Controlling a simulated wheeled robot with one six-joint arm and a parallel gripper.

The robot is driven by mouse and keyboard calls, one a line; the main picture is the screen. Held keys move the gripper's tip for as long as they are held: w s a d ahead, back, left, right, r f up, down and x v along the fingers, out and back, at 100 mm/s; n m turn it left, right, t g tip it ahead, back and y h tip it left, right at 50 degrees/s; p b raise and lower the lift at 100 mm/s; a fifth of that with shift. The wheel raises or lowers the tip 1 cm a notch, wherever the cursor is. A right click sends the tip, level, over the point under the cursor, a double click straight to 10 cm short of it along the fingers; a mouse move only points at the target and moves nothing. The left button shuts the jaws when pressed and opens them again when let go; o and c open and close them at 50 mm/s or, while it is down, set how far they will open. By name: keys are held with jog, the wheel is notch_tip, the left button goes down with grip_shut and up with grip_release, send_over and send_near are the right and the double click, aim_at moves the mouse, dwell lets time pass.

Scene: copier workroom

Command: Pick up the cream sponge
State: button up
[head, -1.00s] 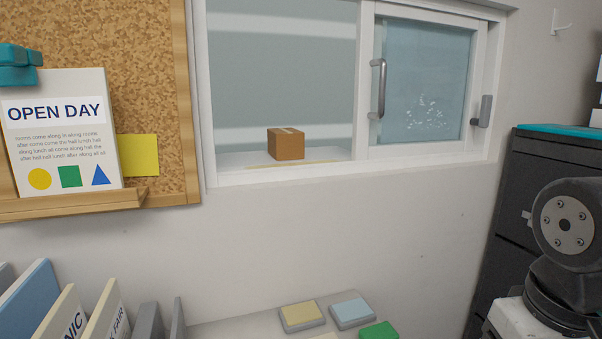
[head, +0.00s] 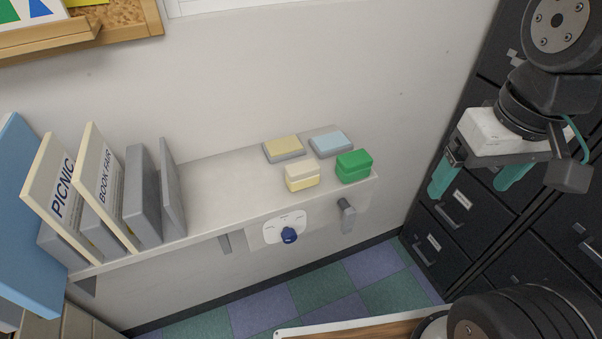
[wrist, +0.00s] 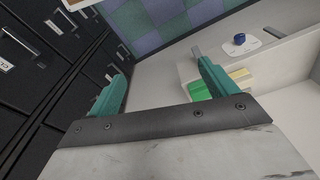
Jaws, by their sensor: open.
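The cream sponge (head: 302,175), cream on top with a yellow lower layer, sits on the white wall shelf (head: 222,190), near its front edge. A green sponge (head: 354,166) is just to its right, with a small gap. My gripper (head: 472,186) has teal fingers, is open and empty, and hangs well right of the shelf in front of the dark cabinets. In the wrist view, the cream sponge (wrist: 240,73) shows small beyond the right finger, and the green sponge (wrist: 199,91) is partly hidden by that finger.
Behind the sponges lie a yellow-topped grey block (head: 284,148) and a blue-topped grey block (head: 330,143). Upright folders (head: 103,180) fill the shelf's left end; its middle is clear. A dial plate (head: 286,228) is below the front edge. Dark drawer cabinets (head: 440,215) stand right.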

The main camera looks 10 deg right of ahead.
jog(key=shift+o, duration=0.4)
jog(key=n+g, duration=0.2)
jog(key=n, duration=0.2)
send_over(303, 166)
notch_tip(303, 166, down, 8)
jog(key=shift+w+d+f, duration=0.15)
jog(key=shift+w+f+m+t, duration=0.2)
jog(key=shift+m+t, duration=0.1)
jog(key=shift+m, duration=0.1)
jog(key=f, duration=0.7)
jog(key=shift+s, duration=0.25)
jog(key=c, duration=1.1)
